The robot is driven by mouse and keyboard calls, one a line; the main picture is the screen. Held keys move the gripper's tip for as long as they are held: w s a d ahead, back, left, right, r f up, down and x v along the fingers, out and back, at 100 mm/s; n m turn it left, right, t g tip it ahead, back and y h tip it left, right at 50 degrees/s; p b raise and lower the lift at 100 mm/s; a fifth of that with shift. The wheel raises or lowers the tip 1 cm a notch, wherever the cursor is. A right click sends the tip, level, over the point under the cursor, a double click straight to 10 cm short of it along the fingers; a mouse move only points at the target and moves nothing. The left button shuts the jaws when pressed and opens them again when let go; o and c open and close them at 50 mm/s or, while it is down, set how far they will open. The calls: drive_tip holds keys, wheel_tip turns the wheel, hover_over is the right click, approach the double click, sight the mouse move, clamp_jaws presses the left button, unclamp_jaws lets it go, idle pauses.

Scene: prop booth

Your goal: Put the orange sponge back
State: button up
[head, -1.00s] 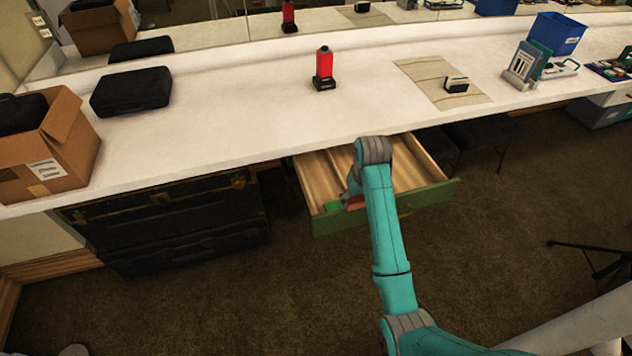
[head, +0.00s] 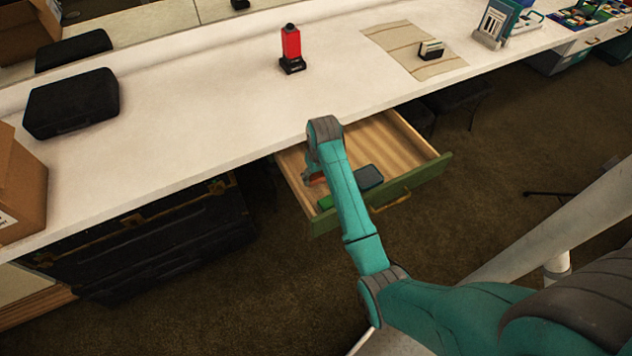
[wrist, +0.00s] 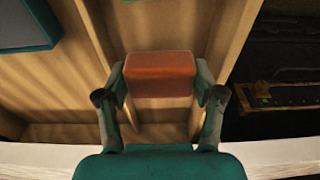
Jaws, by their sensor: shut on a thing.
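The orange sponge (wrist: 160,74) is held between the two fingers of my gripper (wrist: 160,84) in the wrist view. It is in or just above a narrow wooden compartment of the open drawer (head: 404,150); whether it touches the bottom I cannot tell. In the head view only a bit of orange (head: 315,178) shows beside my arm, at the drawer's left side. My arm hides most of the gripper there.
A dark blue-teal box (head: 368,177) lies in the drawer's wider compartment, across a divider (wrist: 88,40).

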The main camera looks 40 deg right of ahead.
sight(317, 188)
drive_tip(key=shift+f, duration=2)
drive_tip(key=shift+f, duration=0.15)
drive_tip(key=o, duration=0.8)
drive_tip(key=r, duration=0.4)
drive_tip(key=s+r, duration=0.1)
drive_tip(key=r, duration=0.7)
drive_tip(key=shift+s+a+r, duration=0.1)
drive_tip(key=shift+s+a, duration=0.15)
drive_tip(key=shift+s, duration=0.15)
